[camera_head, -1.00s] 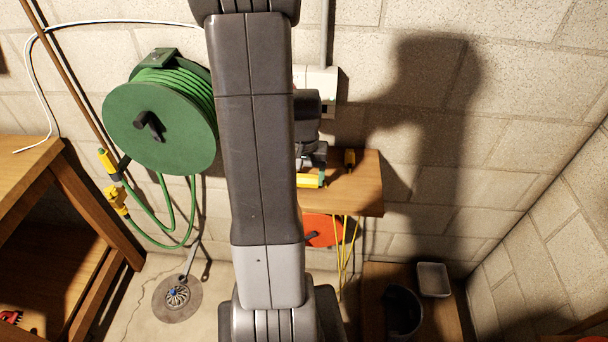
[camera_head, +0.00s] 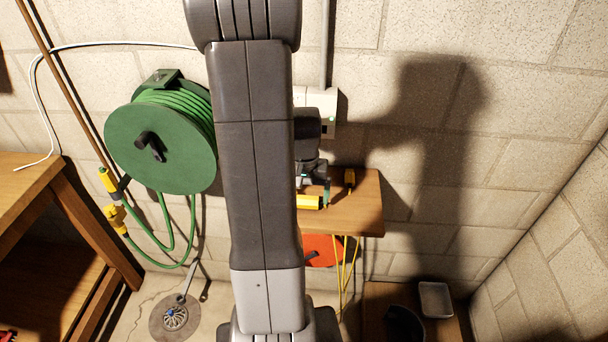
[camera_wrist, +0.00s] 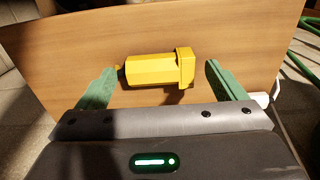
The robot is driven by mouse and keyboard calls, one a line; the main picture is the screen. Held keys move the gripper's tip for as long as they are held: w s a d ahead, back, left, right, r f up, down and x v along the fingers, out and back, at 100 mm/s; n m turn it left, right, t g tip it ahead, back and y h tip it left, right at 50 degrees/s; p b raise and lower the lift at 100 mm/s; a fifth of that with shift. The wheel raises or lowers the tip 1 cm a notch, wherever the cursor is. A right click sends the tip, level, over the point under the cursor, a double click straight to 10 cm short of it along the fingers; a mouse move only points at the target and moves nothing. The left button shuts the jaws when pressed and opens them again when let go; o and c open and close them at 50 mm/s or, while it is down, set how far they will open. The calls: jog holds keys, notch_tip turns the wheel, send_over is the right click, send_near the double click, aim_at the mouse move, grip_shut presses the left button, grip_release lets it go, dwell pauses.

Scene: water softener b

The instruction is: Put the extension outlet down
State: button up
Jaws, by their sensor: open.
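The extension outlet appears to be the yellow block-shaped piece (camera_wrist: 160,69) in the wrist view, lying on a wooden shelf (camera_wrist: 60,50). It has a wider flange at its right end and a dark left end. My gripper (camera_wrist: 158,80) is open, with one green finger on each side of the yellow piece and a gap at both. In the head view the yellow piece (camera_head: 309,202) lies on the small wall shelf (camera_head: 350,215), partly hidden behind my arm. My gripper (camera_head: 318,190) is just above it, mostly hidden.
A white wall box (camera_head: 322,105) is above. A green hose reel (camera_head: 160,145) hangs left. Yellow cord (camera_head: 345,265) and an orange reel (camera_head: 322,250) are below. The shelf's right part is clear.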

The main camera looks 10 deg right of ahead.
notch_tip(320, 180, up, 11)
dwell(0.3)
